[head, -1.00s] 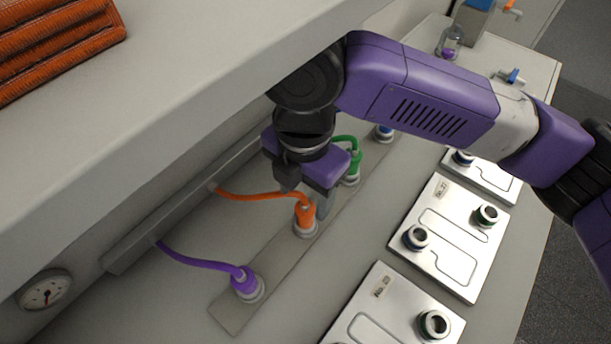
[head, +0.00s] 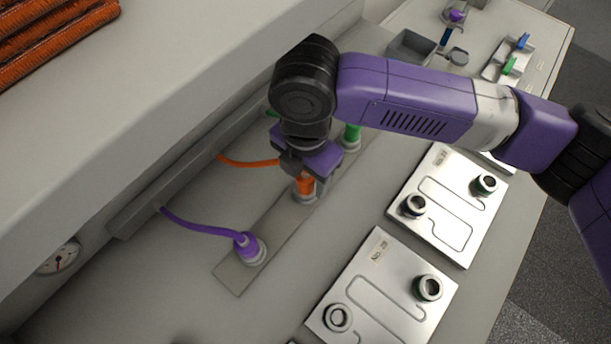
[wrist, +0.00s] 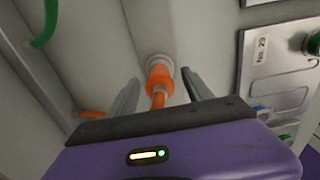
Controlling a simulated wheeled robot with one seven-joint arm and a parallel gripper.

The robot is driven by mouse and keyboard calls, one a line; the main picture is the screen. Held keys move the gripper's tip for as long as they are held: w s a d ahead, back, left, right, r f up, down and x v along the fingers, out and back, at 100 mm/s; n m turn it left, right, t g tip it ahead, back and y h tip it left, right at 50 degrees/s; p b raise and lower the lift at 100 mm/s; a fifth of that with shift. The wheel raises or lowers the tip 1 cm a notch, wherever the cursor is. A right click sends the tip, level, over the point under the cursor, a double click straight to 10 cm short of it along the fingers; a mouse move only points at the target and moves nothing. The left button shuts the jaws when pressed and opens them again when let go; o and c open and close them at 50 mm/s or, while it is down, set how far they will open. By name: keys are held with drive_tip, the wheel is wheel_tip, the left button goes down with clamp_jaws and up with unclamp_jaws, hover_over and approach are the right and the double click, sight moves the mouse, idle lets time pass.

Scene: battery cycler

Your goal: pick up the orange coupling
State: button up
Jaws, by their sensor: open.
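The orange coupling (head: 305,187) stands upright on a light round seat on the grey strip, with its orange hose (head: 250,163) running left to the wall rail. In the wrist view the orange coupling (wrist: 159,78) sits between and just beyond the two finger tips. My gripper (head: 307,190) is over the coupling, its fingers on either side. In the wrist view my gripper (wrist: 160,85) is open, with gaps between the fingers and the coupling. The head view partly hides the coupling behind the gripper body.
A purple coupling (head: 246,248) with its hose stands nearer on the strip (head: 236,277). A green coupling (head: 351,138) stands just beyond my gripper. Silver plates with round ports (head: 385,290) lie to the right. A wall and overhanging ledge (head: 180,80) bound the left.

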clamp_jaws()
drive_tip(key=shift+r, duration=0.15)
drive_tip(key=shift+r, duration=0.6)
wheel_tip(320, 180, up, 2)
drive_tip(key=shift+d+b, duration=0.15)
drive_tip(key=shift+b, duration=0.35)
drive_tip(key=s+d+b, duration=0.3)
drive_tip(key=s+d, duration=0.8)
drive_tip(key=d, duration=0.3)
